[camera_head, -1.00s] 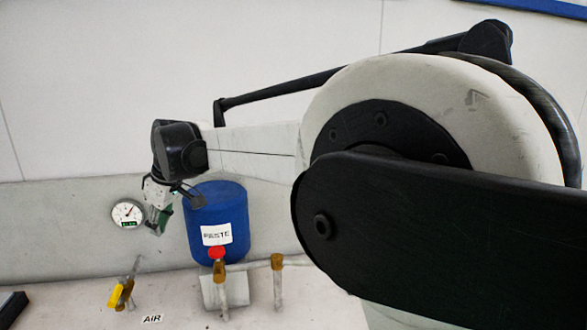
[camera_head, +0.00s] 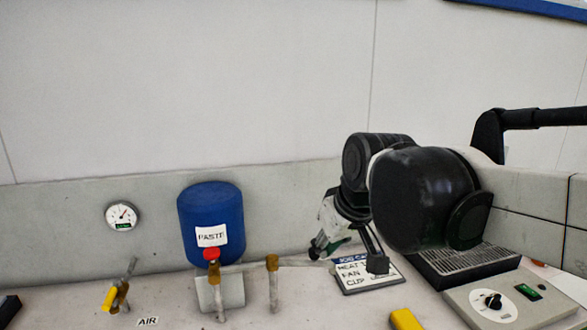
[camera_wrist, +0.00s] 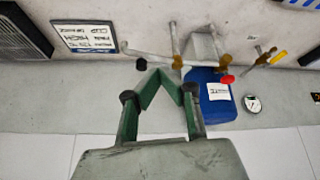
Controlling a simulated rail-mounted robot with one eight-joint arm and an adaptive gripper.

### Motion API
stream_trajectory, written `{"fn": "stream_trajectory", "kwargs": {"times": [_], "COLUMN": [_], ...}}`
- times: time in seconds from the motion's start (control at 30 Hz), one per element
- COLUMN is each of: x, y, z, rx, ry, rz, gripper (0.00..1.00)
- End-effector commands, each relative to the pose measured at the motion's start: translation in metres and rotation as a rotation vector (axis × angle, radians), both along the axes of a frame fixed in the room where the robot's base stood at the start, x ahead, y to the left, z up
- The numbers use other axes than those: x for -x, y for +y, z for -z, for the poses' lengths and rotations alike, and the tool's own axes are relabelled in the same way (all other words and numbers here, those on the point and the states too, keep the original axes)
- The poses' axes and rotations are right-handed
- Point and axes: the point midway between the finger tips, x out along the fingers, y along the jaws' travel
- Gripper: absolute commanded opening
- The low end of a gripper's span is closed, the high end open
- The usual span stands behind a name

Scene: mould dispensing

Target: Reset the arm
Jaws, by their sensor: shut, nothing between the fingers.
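My gripper (camera_head: 320,249) is at the end of the arm, above the bench and right of the blue paste drum in the head view. It is pointed down and to the left, near the job card. In the wrist view its green fingers (camera_wrist: 159,76) come together at the tips, with nothing held. My dark wrist joints and pale arm fill the right side of the head view and hide part of the bench behind them.
The blue paste drum (camera_head: 212,215) has a red-knobbed valve (camera_head: 212,254) in front. A gauge (camera_head: 122,216), yellow-handled air valve (camera_head: 117,295) and brass-topped post (camera_head: 273,275) stand nearby. The job card (camera_head: 360,277), black grille (camera_head: 462,266) and knob box (camera_head: 510,303) are at right.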

Motion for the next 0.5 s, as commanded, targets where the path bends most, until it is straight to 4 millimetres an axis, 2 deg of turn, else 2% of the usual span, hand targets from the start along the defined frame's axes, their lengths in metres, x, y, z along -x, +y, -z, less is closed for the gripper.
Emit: {"fn": "stream_trajectory", "kwargs": {"times": [0.03, 0.2, 0.4, 0.5], "x": [0.013, 0.053, 0.099, 0.116], "y": [-0.017, -0.063, -0.107, -0.121], "z": [0.006, 0.027, 0.059, 0.073], "rx": [-0.005, -0.026, -0.051, -0.063], "ry": [-0.008, -0.034, -0.067, -0.082], "rz": [0.043, 0.185, 0.344, 0.406], "gripper": [0.00, 0.00, 0.00, 0.00]}}
